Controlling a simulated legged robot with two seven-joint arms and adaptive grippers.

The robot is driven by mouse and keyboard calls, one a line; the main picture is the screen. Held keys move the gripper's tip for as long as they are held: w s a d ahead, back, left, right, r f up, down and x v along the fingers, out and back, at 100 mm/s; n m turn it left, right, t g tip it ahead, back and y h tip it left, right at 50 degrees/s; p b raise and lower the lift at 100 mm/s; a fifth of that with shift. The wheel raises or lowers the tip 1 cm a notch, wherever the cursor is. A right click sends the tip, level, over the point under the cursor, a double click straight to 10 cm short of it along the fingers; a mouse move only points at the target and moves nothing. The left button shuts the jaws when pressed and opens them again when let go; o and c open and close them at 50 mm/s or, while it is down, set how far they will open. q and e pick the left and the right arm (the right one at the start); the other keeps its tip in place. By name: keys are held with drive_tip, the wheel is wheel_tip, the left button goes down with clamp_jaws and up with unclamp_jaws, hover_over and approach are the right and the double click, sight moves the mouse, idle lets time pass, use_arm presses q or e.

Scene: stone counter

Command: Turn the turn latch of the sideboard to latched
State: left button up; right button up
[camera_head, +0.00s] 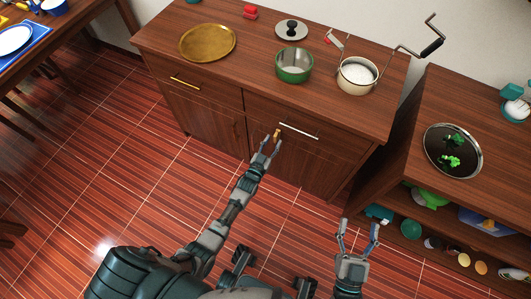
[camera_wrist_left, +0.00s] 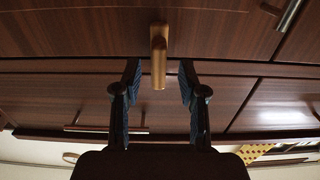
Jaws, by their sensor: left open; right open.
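The sideboard (camera_head: 222,122) has a brass turn latch (camera_head: 277,135) on its front, left of the silver drawer handle (camera_head: 299,131). In the left wrist view the latch (camera_wrist_left: 158,55) is a short bar that runs along the picture's vertical. My left gripper (camera_head: 266,147) is at the latch with its jaws open. In the left wrist view its fingertips (camera_wrist_left: 159,75) stand on either side of the bar's lower end, with a gap on each side. My right gripper (camera_head: 358,225) is open and empty, above the floor in front of the right shelf.
A shelf unit (camera_head: 492,110) stands at the right. The tiled floor (camera_head: 110,160) at left is clear.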

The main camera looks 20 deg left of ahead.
use_arm(q)
drive_tip(key=s, duration=0.9)
drive_tip(key=shift+a, duration=0.25)
use_arm(e)
drive_tip(key=shift+f, duration=0.15)
